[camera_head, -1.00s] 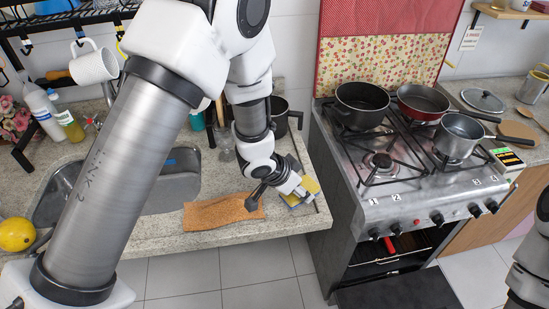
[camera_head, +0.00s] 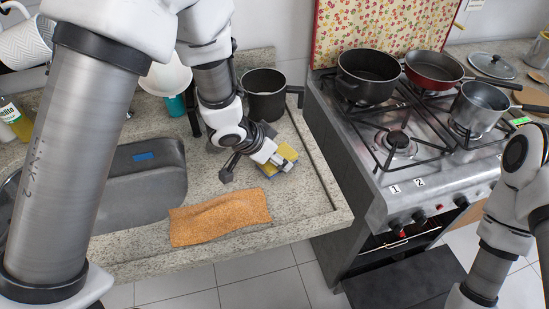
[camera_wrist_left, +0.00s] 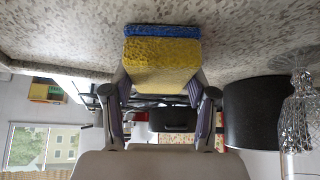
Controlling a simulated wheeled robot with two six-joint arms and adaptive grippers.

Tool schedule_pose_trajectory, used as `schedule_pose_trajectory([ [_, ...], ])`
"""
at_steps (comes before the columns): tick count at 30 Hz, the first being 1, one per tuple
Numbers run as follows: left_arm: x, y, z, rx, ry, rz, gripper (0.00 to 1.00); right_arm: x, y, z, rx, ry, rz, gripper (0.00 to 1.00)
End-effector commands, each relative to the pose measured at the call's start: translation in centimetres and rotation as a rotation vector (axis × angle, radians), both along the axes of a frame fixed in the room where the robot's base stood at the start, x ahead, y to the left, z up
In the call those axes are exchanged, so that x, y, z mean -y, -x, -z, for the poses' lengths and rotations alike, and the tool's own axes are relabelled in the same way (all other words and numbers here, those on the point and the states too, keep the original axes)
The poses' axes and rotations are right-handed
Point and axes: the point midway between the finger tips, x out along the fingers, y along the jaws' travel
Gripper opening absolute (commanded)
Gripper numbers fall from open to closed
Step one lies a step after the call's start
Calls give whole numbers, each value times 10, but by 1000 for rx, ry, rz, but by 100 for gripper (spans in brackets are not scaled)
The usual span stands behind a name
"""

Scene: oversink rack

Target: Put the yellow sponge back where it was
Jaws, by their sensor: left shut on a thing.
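The yellow sponge (camera_head: 286,153) has a blue layer along one side. It is in my left gripper (camera_head: 273,162), over the counter strip between the cloth and the dark pot in the head view. In the left wrist view, the sponge (camera_wrist_left: 160,62) sits between the two fingers of my left gripper (camera_wrist_left: 162,95), with its blue edge towards the speckled counter. The gripper is shut on it. Whether the sponge touches the counter I cannot tell. My right arm shows at the right edge of the head view, but its gripper is not visible.
An orange-brown cloth (camera_head: 218,217) lies on the counter (camera_head: 310,205) by the front edge. A dark pot (camera_head: 264,98) stands behind the gripper. The sink (camera_head: 140,190) is left, the stove (camera_head: 375,185) right. A clear glass (camera_wrist_left: 298,112) shows in the wrist view.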

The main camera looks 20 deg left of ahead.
Motion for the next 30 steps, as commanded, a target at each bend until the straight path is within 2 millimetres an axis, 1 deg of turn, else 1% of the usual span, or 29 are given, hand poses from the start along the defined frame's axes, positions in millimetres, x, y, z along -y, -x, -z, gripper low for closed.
schedule_pose_trajectory([
  [2, 0, 0, -1, 0, 0, 0, 24, 0, 0, -1, 0, 0, 0, 40],
  [7, 0, 0, 5, 0, 0, 0, 24, 0, 0, 2, -1, 0, 0, 40],
  [8, 0, 0, 5, 0, 0, 0, 60, 0, 0, 2, -1, 0, 0, 40],
  [9, 0, 0, 4, 0, 0, 0, 75, 0, 0, 1, -1, 0, 0, 40],
  [10, 0, 0, 4, 0, 0, 0, 82, 0, 0, 1, -1, 0, 0, 40],
  [19, 0, 0, 3, 1, 1, 0, 82, 0, 0, 1, -1, 0, 0, 40],
  [23, -2, 2, -7, 2, 1, -1, 82, 0, 0, -3, -1, 0, 0, 40],
  [26, -7, 10, -24, 3, 2, -2, 82, 0, 0, -6, -1, 0, 0, 40],
  [30, -18, 28, -57, 4, 4, -2, 82, 0, 0, -14, -1, 0, 0, 40],
])
